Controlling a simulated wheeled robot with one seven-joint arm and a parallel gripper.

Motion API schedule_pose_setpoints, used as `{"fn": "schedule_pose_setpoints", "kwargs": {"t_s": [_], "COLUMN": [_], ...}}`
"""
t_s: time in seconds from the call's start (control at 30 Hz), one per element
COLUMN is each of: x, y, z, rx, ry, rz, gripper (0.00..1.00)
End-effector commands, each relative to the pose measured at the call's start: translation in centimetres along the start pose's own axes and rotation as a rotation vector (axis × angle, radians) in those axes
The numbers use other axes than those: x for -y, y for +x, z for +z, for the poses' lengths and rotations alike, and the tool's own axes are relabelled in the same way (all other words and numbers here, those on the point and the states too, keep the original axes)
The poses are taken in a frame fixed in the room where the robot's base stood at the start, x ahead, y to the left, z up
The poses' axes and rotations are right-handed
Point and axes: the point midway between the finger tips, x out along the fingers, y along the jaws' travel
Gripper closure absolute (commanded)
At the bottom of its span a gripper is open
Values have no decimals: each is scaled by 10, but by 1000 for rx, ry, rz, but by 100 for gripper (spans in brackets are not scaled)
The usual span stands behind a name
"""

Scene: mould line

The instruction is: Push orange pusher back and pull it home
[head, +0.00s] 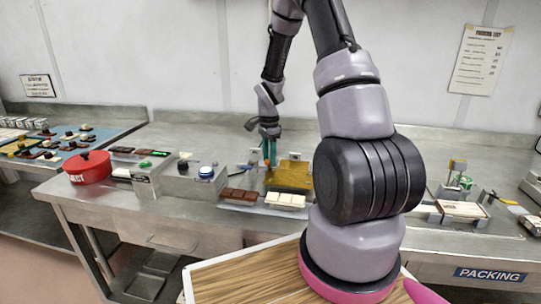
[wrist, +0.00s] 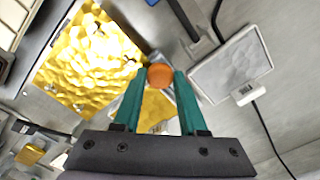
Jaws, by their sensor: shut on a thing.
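The orange pusher shows in the wrist view as a round orange knob (wrist: 160,76) at the middle, on a small metal piece. My gripper (wrist: 159,82) has its teal fingers shut on this knob, one on each side. In the head view my gripper (head: 269,158) points down over the bench, just left of the gold foil. The knob is small there (head: 268,174), low at the fingertips. The gold foil sheet (wrist: 85,62) lies left of the fingers in the wrist view, and more gold shows between them. The pusher's lower part is hidden.
A grey plate with a cable (wrist: 232,68) lies right of the fingers, and a black bar (wrist: 184,18) lies beyond.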

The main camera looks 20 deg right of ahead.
Motion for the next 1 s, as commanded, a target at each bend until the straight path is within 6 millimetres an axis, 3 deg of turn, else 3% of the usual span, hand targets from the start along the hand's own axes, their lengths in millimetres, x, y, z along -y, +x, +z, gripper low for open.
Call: {"fn": "schedule_pose_setpoints", "kwargs": {"t_s": [0.17, 0.2, 0.27, 0.67, 1.0], "x": [-3, -3, -3, -1, -1], "y": [1, 1, 1, -6, -70], "z": [4, 4, 4, 2, 2], "rx": [6, 6, 6, 3, 2], "ry": [1, 1, 1, 1, 1], "rz": [9, 9, 9, 4, 3], "gripper": [100, 47, 28, 28, 28]}}
